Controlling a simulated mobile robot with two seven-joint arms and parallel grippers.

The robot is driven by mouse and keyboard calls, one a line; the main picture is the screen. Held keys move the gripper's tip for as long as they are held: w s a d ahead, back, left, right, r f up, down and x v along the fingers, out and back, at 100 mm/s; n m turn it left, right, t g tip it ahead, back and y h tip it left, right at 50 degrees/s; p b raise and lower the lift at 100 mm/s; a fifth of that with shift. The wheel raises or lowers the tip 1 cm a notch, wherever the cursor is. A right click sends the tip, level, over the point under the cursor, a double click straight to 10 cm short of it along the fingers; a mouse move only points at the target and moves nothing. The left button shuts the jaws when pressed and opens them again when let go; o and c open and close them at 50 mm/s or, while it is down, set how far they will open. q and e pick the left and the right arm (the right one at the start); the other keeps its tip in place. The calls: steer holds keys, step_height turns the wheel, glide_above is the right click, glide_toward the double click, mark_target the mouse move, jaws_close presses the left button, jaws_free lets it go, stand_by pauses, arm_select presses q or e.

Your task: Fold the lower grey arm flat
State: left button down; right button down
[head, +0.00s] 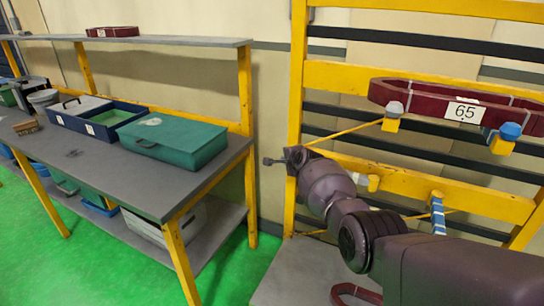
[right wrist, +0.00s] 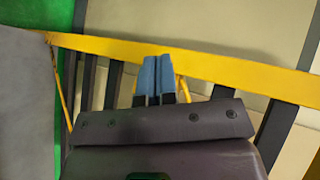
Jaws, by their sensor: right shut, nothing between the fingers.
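The lower grey arm appears to be the short piece with a pale cap and yellow end (head: 368,183) on the rack's lower yellow rail, just right of my right wrist. Its pose, folded or out, is hard to tell, and my arm may hide part of it. My left gripper is not in view.
A dark red coil marked 65 (head: 464,112) rests on the upper arms, grey-capped (head: 394,108) and blue-capped (head: 510,131). A blue-and-white lower arm (head: 438,214) is to the right. A workbench (head: 95,170) with a green case (head: 172,140) stands left. Another red coil (head: 355,293) lies low.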

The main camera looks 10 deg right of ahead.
steer(key=s+a+r+p, duration=0.3)
steer(key=s+a+p, duration=0.1)
steer(key=s+a, duration=0.1)
steer(key=shift+a+r, duration=0.25)
steer(key=shift+r, duration=0.05)
steer(key=shift+n, duration=0.3)
step_height(320, 180, up, 10)
steer(key=d+n+t, duration=0.2)
steer(key=n+t, duration=0.1)
steer(key=n, duration=0.4)
steer(key=s+d+f+n+t+h, duration=0.1)
steer(key=s+d+n+h, duration=0.1)
steer(key=s+d+n, duration=0.4)
steer(key=s+d+f+n+g, duration=0.1)
steer(key=s+f, duration=0.7)
steer(key=s, duration=0.6)
steer(key=s+d+f+n+g, duration=0.1)
steer(key=s+f+g, duration=0.1)
steer(key=s+f, duration=0.7)
steer(key=s+d+f+n+g, duration=0.1)
steer(key=s+f, duration=0.8)
steer(key=s, duration=1.1)
steer(key=shift+s+d+g+h, duration=0.3)
steer(key=shift+s+d+g, duration=0.1)
steer(key=shift+d, duration=0.2)
